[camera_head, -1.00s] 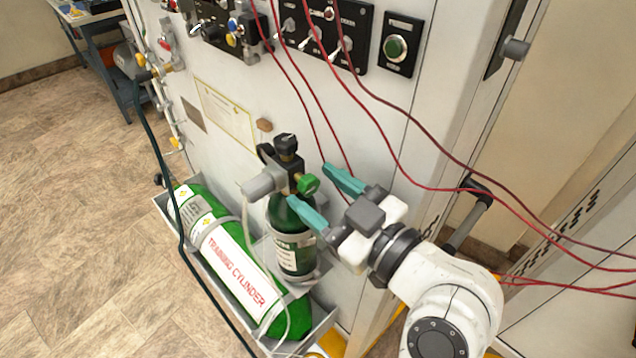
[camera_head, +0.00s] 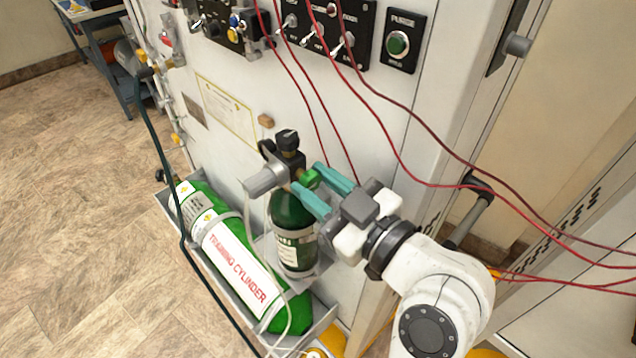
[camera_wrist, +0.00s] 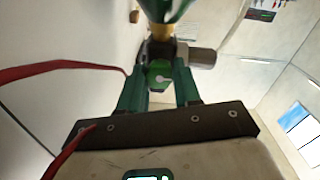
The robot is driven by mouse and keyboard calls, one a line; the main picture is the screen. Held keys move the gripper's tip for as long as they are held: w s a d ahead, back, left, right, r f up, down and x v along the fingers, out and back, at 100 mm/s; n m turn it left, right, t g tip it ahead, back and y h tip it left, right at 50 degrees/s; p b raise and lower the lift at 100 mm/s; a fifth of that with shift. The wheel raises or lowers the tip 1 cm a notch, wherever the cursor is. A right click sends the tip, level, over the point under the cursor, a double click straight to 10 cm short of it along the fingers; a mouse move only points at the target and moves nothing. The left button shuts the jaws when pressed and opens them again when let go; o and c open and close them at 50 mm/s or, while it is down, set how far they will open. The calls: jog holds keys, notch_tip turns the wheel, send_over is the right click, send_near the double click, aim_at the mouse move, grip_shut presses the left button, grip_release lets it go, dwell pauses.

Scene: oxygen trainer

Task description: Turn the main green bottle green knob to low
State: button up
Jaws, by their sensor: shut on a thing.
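The main green bottle (camera_head: 291,220) stands upright against the white panel, with a black and grey valve head on top. Its green knob (camera_head: 309,178) sticks out of the valve on the right side. My gripper (camera_head: 310,183) has its two teal fingers closed around the knob, one on each side. In the wrist view the green knob (camera_wrist: 159,73) sits between the two fingertips, with the grey valve body just beyond it. Part of the knob is hidden by the fingers, and its setting marks cannot be read.
A green training cylinder (camera_head: 236,262) lies in a grey tray (camera_head: 319,326) left of the bottle. Red cables (camera_head: 385,130) hang across the panel above my arm. A dark hose (camera_head: 176,215) runs down on the left. A panel with a green purge button (camera_head: 398,43) is higher up.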

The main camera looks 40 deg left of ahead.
jog(key=shift+m, duration=0.3)
jog(key=m+p, duration=0.2)
jog(key=m, duration=0.1)
jog(key=shift+r+m, duration=0.1)
jog(key=shift+m, duration=0.2)
jog(key=m+p, duration=0.2)
jog(key=m, duration=0.2)
jog(key=shift+w+m+p, duration=0.1)
jog(key=shift+m+p, duration=0.2)
jog(key=shift+p, duration=0.05)
jog(key=m+p, duration=0.4)
jog(key=m, duration=0.1)
jog(key=shift+m+p, duration=1.3)
jog(key=shift+m, duration=0.7)
jog(key=o, duration=1.1)
jog(key=shift+c, duration=0.2)
jog(key=s+d+b, duration=0.1)
jog(key=d+b, duration=0.1)
jog(key=d, duration=0.8)
jog(key=shift+d+b, duration=0.3)
jog(key=shift+d, duration=0.05)
